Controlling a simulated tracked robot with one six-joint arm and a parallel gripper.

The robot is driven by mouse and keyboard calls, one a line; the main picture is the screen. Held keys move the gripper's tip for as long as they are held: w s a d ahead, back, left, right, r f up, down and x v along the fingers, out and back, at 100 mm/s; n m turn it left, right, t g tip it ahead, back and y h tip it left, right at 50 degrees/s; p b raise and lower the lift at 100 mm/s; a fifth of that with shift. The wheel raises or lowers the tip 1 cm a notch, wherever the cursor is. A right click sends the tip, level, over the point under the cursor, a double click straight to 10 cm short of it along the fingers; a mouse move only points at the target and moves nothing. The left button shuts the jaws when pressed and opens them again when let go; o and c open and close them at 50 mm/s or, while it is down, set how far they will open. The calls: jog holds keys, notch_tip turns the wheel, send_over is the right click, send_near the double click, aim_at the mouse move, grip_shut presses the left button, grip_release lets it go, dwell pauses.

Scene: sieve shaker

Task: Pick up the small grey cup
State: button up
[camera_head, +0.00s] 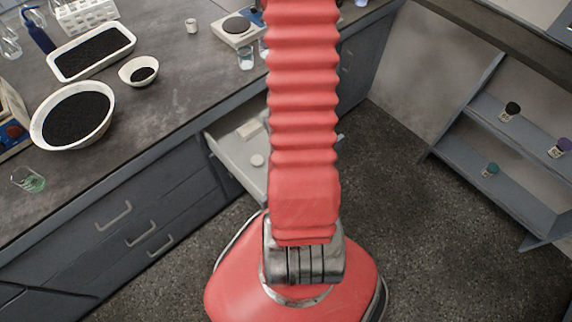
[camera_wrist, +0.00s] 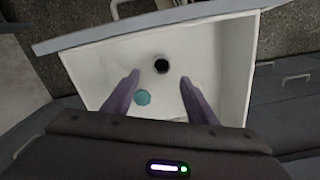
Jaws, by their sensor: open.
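My gripper (camera_wrist: 160,77) is open in the wrist view, its two purple-grey fingers spread over a pale open drawer. Between and just beyond the fingertips is a small round thing with a dark top (camera_wrist: 161,65). A teal disc (camera_wrist: 142,98) lies nearer, beside the left finger. I cannot tell whether either is the cup. In the head view, a small pale grey cup (camera_head: 191,25) stands upright on the bench, left of the scale. My gripper is out of sight in the head view, where my red arm hides part of the scene.
The drawer (camera_head: 225,150) stands open below the bench, with pale small items inside. The bench (camera_head: 165,85) holds bowls and a tray of black grains, a scale (camera_head: 240,27) and glassware. A shelf (camera_head: 510,135) with capped jars is at right. Floor between is clear.

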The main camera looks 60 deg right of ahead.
notch_tip(320, 180, down, 6)
jog(key=shift+f, duration=0.25)
jog(key=shift+f, duration=0.1)
dwell(0.4)
jog(key=shift+w+f, duration=0.15)
jog(key=shift+f, duration=1.1)
jog(key=shift+w+f, duration=0.1)
jog(key=shift+f, duration=1.15)
jog(key=shift+c, duration=0.4)
jog(key=c, duration=1.1)
